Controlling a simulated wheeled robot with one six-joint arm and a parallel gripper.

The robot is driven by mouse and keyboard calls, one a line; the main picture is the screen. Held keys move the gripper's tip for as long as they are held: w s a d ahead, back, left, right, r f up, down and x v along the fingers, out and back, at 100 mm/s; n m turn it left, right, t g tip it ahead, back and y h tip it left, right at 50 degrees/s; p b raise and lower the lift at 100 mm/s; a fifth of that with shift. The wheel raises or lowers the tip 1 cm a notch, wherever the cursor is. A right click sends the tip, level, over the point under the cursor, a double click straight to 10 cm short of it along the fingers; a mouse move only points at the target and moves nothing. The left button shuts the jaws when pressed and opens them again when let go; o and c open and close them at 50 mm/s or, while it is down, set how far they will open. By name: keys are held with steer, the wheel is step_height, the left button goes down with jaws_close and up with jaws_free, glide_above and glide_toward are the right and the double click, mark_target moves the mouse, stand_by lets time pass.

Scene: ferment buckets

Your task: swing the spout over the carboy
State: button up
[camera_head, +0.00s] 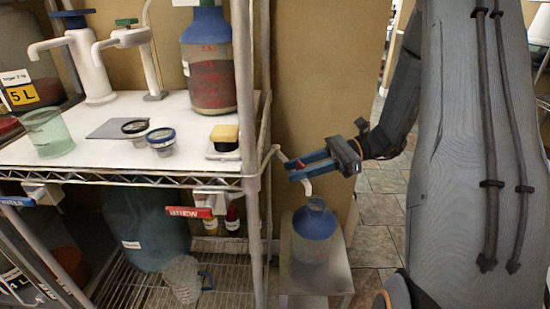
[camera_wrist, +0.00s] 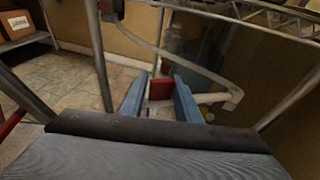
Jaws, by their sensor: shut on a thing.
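The white spout (camera_head: 307,186) reaches out from the rack's right post, and its down-turned tip hangs just above the carboy's mouth, slightly left of its middle in the head view. The carboy (camera_head: 311,250) is clear with a blue shoulder and stands upright on a small stand. My gripper (camera_head: 296,168) has its blue fingers closed around the red tab on the spout. In the wrist view the red tab (camera_wrist: 160,89) sits between both fingers, and the white pipe (camera_wrist: 215,97) runs off to the right. The exact depth between tip and mouth is hard to tell.
The wire rack's top shelf (camera_head: 110,162) holds a big brown-filled jug (camera_head: 208,70), a green cup (camera_head: 48,133) and small jars. A red-labelled valve (camera_head: 189,212) hangs below its edge. The low stand (camera_head: 335,275) is close beside the rack; tiled floor (camera_head: 380,210) is free to the right.

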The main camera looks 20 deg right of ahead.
steer(key=shift+o, duration=0.2)
steer(key=shift+d+f+g, duration=0.1)
steer(key=shift+d+g, duration=0.3)
steer(key=shift+d, duration=0.2)
steer(key=shift+w+d+n+g, duration=0.2)
steer(key=shift+d+n, duration=0.1)
steer(key=shift+d, duration=0.2)
steer(key=shift+w+d+n+g, duration=0.1)
steer(key=shift+d+n+g, duration=0.15)
steer(key=shift+d, duration=0.2)
steer(key=shift+c, duration=0.4)
steer(key=o, duration=1)
steer(key=shift+c, duration=0.2)
steer(key=p+v, duration=0.2)
steer(key=v, duration=0.5)
